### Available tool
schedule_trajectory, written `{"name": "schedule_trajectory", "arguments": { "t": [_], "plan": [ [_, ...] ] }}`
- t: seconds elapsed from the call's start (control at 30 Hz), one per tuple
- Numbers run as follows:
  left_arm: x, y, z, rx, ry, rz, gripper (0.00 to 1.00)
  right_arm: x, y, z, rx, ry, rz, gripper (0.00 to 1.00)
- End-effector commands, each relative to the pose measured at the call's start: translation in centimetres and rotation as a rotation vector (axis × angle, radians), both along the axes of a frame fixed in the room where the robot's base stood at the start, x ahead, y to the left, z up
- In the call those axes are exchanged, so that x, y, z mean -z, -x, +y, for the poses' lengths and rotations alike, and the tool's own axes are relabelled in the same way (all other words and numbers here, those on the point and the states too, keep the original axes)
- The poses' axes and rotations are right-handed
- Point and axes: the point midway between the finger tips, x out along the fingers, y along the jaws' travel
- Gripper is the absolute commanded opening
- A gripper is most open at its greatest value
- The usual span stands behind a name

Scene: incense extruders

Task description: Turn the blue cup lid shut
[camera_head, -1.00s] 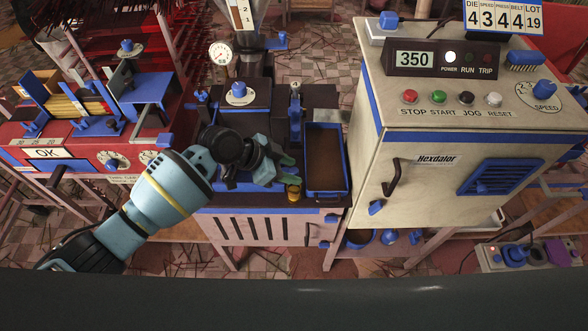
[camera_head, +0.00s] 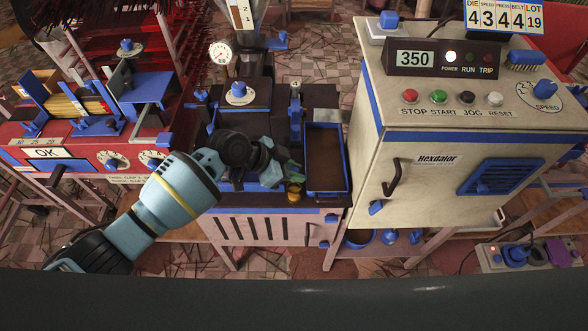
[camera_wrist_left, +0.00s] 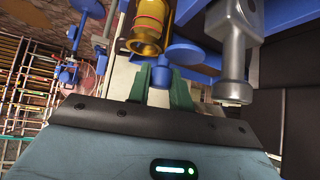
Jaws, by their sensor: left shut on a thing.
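My left gripper (camera_head: 292,172) is at the front of the dark-topped machine, just left of the blue-rimmed tray. In the left wrist view its green fingers (camera_wrist_left: 163,80) are shut on a small blue piece (camera_wrist_left: 162,70), which looks like the grip of the blue cup lid (camera_wrist_left: 186,53). The lid shows as a round blue disc beside the fingertips. How the lid sits on a cup is hidden. My right gripper is out of view.
A grey metal fitting (camera_wrist_left: 231,50) stands close to the right of the fingers. The blue-rimmed tray (camera_head: 326,193) is right of the gripper. The beige control cabinet (camera_head: 430,180) stands farther right, and a red machine (camera_head: 100,140) stands left.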

Motion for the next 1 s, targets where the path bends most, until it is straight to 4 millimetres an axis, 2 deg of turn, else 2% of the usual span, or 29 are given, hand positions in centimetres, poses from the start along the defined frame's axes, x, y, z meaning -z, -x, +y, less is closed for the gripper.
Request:
{"name": "schedule_trajectory", "arguments": {
  "t": [0.27, 0.63, 1.0],
  "plan": [
    [-0.5, 0.0, -0.1, -0.085, 0.001, -0.003, 0.00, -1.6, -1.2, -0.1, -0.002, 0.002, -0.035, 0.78],
    [-0.9, -0.1, -0.2, -0.388, 0.004, -0.011, 0.00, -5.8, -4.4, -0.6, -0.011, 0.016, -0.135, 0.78],
    [-0.2, 0.1, -0.3, -0.730, 0.007, 0.001, 0.00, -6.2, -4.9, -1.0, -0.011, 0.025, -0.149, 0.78]
  ]
}}
